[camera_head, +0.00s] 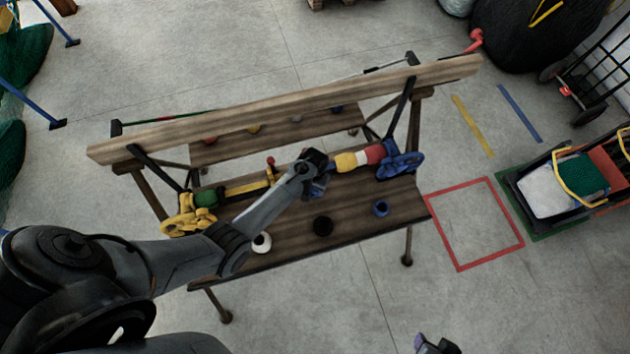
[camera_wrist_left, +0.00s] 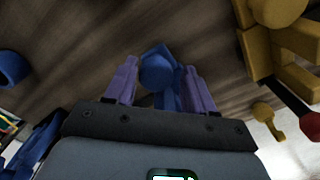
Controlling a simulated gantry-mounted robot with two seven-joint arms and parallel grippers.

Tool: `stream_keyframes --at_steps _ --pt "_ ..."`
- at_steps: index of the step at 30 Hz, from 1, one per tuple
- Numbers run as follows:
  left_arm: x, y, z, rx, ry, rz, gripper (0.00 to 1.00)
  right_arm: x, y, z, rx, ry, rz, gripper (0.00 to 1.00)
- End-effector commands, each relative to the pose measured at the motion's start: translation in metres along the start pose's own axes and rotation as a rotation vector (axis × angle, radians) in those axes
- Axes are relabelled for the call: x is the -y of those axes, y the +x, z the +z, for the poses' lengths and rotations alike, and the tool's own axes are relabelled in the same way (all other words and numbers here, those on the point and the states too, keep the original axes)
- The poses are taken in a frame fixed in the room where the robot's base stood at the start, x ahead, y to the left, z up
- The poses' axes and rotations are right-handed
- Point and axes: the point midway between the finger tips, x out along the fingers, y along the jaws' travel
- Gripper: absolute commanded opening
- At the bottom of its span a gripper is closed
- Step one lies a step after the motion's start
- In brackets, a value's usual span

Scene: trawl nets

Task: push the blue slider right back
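My left gripper (camera_head: 318,178) is over the middle of the wooden bench; the arm hides much of it in the head view. In the left wrist view its two purple fingers (camera_wrist_left: 160,85) are apart, with a blue knobbed piece (camera_wrist_left: 158,72), apparently the blue slider, between them. A gap shows on the left side of that piece; contact on the right is unclear. A little blue (camera_head: 320,187) shows beside the gripper in the head view. A dark piece with a purple tip, apparently my right gripper (camera_head: 435,345), is cut off at the bottom edge, clear of the bench.
The bench (camera_head: 290,240) carries a yellow fixture (camera_head: 190,215) at left and a blue fixture (camera_head: 400,165) at right. A yellow, white and red float row (camera_head: 360,159) adjoins the blue one. White, black and blue rings lie along the front. A raised plank (camera_head: 290,108) spans the back.

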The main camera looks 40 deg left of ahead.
Motion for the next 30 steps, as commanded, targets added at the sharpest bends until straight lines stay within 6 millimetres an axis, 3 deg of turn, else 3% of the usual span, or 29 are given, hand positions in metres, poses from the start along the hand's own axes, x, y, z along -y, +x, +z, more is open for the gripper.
stream_keyframes --at_steps 14,30 --pt "-0.001 -0.006 -0.001 -0.003 0.000 0.001 0.65 -0.002 -0.001 0.001 0.003 -0.006 0.005 0.43" --pt "-0.001 -0.087 0.000 -0.004 0.000 0.001 0.65 0.000 -0.010 -0.003 0.001 0.001 -0.001 0.43"
